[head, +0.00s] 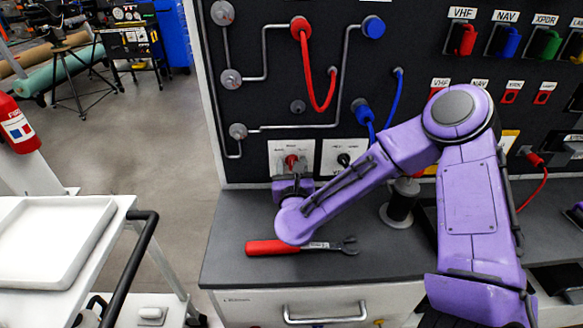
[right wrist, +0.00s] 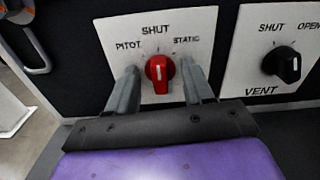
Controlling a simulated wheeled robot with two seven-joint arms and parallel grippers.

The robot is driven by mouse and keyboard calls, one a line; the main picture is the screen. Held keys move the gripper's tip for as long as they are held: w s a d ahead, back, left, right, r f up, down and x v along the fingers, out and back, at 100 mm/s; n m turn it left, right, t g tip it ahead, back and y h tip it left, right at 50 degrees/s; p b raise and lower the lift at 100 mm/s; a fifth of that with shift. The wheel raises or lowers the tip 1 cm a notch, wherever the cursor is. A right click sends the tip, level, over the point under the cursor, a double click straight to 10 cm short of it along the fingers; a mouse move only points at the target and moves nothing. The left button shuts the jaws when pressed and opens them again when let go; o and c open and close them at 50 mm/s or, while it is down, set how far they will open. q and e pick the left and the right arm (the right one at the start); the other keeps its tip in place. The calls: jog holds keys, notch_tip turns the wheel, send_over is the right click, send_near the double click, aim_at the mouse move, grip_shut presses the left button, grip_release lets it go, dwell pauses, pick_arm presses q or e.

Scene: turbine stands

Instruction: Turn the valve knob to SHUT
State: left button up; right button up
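The red valve knob (right wrist: 160,72) sits on a white plate (right wrist: 205,32) marked PITOT at left, SHUT at top and STATIC at right. Its grip bar looks roughly upright in the right wrist view; the exact pointing is hard to tell. In the head view the red knob (head: 291,160) is on the black panel, low down. My right gripper (right wrist: 162,82) is open, one finger on each side of the knob, with visible gaps; it also shows in the head view (head: 291,168). My left gripper is not in view.
A black VENT knob (right wrist: 288,62), marked SHUT and OPEN, is on the plate to the right. A red-handled wrench (head: 275,247) lies on the grey bench (head: 235,225) below my right forearm. Blue cables (head: 396,95) and a red cable (head: 311,85) hang above.

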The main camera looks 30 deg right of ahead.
jog(key=shift+o, duration=0.7)
jog(key=b+v, duration=0.1)
jog(key=v, duration=0.4)
jog(key=shift+f, duration=0.1)
